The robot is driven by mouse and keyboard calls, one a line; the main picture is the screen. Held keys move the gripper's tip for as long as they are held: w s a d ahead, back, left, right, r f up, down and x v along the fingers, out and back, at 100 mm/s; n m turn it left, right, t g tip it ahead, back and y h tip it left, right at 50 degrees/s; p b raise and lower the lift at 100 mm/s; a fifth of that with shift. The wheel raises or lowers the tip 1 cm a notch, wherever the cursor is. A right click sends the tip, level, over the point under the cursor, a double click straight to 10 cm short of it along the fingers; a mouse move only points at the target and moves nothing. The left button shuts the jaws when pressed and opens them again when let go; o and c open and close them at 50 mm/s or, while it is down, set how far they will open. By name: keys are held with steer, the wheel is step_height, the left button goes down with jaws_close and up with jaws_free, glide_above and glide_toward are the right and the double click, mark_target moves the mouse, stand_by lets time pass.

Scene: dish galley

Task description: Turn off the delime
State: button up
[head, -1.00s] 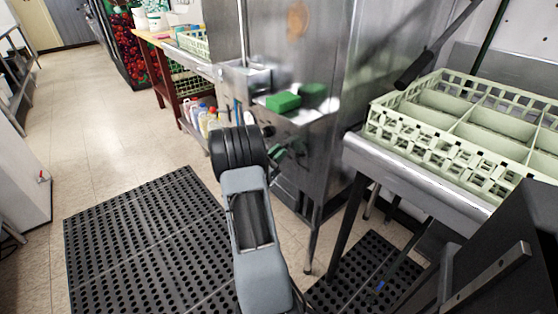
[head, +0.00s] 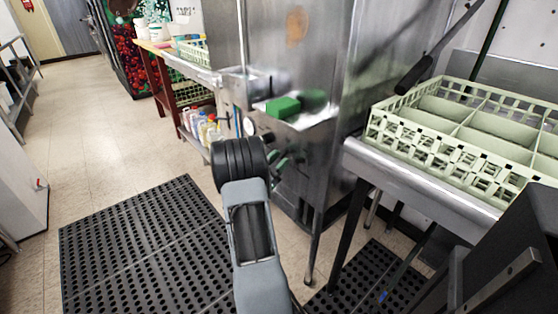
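The steel dish machine (head: 335,95) stands in the middle of the head view, with its front controls low on the side facing my arm. A round white dial (head: 249,126) and a dark round part (head: 268,138) show there, just beyond my arm. I cannot make out a delime switch or its position; my arm covers part of this area. My arm reaches up from the bottom centre toward the machine. Dark green parts (head: 279,163) right of my arm's end may be my gripper, but I cannot tell its opening or whether it touches anything.
A pale green dish rack (head: 455,135) sits on the steel table (head: 420,180) at right. Bottles (head: 205,127) stand on a low shelf. Black perforated mats (head: 140,245) cover the floor; tiles at left are clear.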

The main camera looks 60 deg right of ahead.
steer(key=v, duration=1.3)
steer(key=shift+a+p, duration=0.3)
steer(key=shift+a, duration=0.1)
steer(key=shift+w, duration=0.15)
